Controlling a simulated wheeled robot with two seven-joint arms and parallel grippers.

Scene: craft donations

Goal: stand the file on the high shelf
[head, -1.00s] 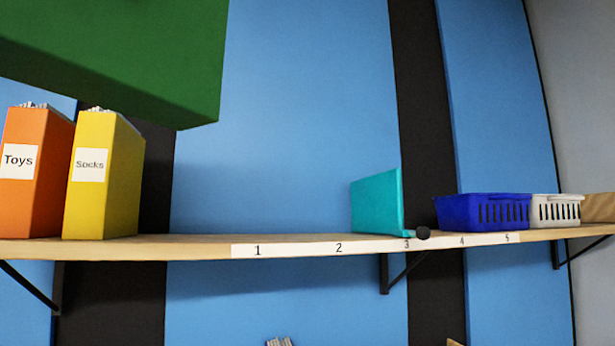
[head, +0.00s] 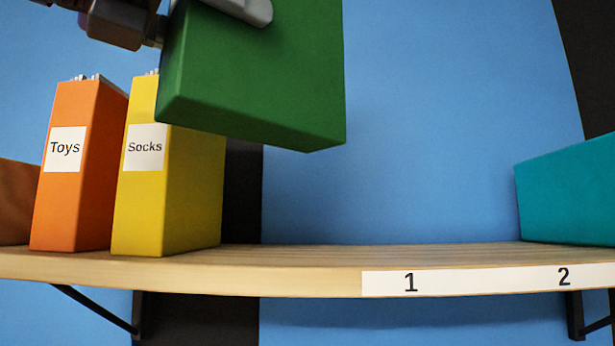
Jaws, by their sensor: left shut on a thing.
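The green file (head: 255,85) hangs in the air at the upper middle, its bottom above the shelf and its top cut off by the picture edge. My left gripper (head: 245,8) is shut on it at the top; only part of a finger shows. The file overlaps the upper right of the yellow Socks file in the picture. The high shelf (head: 300,270) is a wooden board with a white label strip marked 1 and 2 at right. My right gripper is not in view.
An orange Toys file (head: 78,200) and the yellow Socks file (head: 180,200) stand upright side by side at left. A teal bookend-like piece (head: 570,195) stands at the right above number 2. The board between yellow file and teal piece is clear.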

